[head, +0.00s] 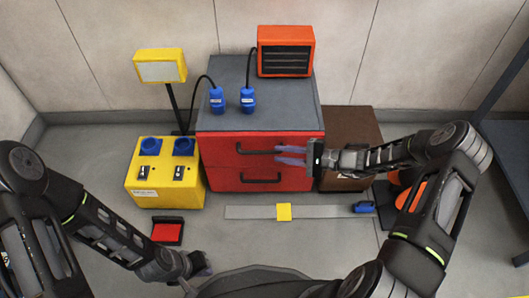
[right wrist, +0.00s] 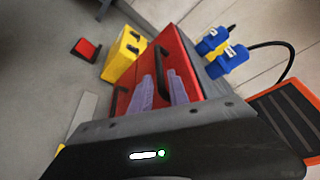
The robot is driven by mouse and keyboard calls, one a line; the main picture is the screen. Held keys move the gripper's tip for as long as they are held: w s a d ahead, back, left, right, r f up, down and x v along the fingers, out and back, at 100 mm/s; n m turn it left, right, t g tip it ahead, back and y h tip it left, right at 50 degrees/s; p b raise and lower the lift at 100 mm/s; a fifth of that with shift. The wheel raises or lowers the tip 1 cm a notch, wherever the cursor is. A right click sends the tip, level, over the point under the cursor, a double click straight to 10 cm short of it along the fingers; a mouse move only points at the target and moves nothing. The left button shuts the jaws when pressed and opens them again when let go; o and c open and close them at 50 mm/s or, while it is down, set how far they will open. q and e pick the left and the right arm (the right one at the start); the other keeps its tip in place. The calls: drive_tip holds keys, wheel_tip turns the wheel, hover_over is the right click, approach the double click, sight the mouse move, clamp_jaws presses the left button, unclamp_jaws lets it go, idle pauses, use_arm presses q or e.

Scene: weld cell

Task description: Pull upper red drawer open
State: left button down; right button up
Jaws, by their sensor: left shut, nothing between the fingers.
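The red drawer cabinet (head: 222,152) stands at the centre of the head view, with an upper and a lower drawer, both looking closed. The upper drawer's dark handle (head: 262,151) is partly hidden by my right gripper (head: 286,155). In the right wrist view, the right gripper's two purple fingers (right wrist: 161,88) are apart, with red drawer front between them. The lower handle (head: 261,181) is free. My left gripper (head: 204,267) is shut and empty, low over the floor.
Blue plugs (head: 247,100) and an orange heater (head: 286,52) are on the cabinet top. A yellow socket box (head: 150,195) stands left, a brown box (head: 350,130) right. A red-faced item (head: 167,232) and a grey strip with a yellow block (head: 284,212) lie on the floor in front.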

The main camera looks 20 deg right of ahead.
sight(265, 151)
drive_tip(key=b+x, duration=0.1)
drive_tip(key=x, duration=0.5)
drive_tip(key=shift+w+a+b, duration=0.1)
drive_tip(key=shift+a+b, duration=0.15)
drive_tip(key=shift+b, duration=0.05)
clamp_jaws()
idle(1.1)
